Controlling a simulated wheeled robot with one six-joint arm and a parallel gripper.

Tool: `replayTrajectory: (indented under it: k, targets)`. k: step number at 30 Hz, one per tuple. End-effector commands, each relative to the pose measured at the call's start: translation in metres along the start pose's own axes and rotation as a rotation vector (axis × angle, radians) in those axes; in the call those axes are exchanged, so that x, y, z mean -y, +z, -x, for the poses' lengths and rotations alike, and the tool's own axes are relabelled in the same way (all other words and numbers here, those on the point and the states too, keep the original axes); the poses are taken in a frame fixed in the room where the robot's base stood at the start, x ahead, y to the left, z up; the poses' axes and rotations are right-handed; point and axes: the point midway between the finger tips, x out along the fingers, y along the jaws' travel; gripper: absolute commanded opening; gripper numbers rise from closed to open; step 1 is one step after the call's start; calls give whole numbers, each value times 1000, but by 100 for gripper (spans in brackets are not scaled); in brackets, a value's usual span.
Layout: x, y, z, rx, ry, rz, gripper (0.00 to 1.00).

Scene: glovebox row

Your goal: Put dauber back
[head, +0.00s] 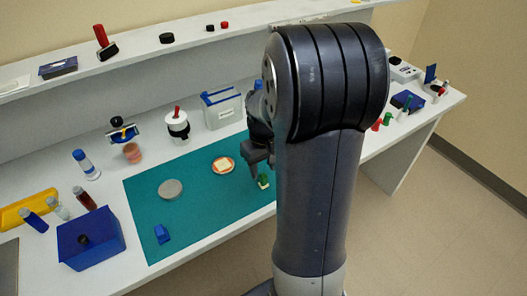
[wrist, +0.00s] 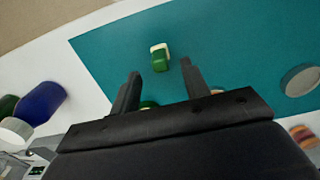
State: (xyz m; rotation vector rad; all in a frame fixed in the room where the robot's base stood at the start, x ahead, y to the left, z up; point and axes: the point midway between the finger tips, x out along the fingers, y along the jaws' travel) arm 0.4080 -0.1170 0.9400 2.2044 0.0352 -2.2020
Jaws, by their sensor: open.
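A small green piece with a cream end (head: 263,182), possibly the dauber, is on the teal mat (head: 145,215) near the mat's right side. It shows in the wrist view (wrist: 160,62) just beyond my fingertips, apart from them. My gripper (head: 255,165) is low over the mat beside this piece, with its fingers apart. In the wrist view my gripper (wrist: 161,80) is open with nothing clasped. Another green bit (wrist: 148,105) shows between the finger bases, mostly hidden by my gripper body. My arm hides part of the bench in the head view.
On the mat are a grey disc (head: 171,189), an orange-rimmed round piece (head: 223,166) and a blue piece (head: 162,234). A blue box (head: 90,238) and bottles stand left. A white jar (head: 177,125) and white-and-blue holder (head: 222,108) stand behind.

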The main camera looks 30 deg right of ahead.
Motion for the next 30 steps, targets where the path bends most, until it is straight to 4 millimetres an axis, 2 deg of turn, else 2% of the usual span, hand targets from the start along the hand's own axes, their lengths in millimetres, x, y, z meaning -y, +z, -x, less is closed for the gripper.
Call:
replayTrajectory:
  k: [1, 6, 12, 30]
  targets:
    - [0, -1, 13, -6, 2, 0, 44]
    - [0, 0, 47, -4, 2, 0, 44]
    - [0, 0, 69, 0, 0, 0, 44]
    - [0, 0, 72, 1, 0, 0, 44]
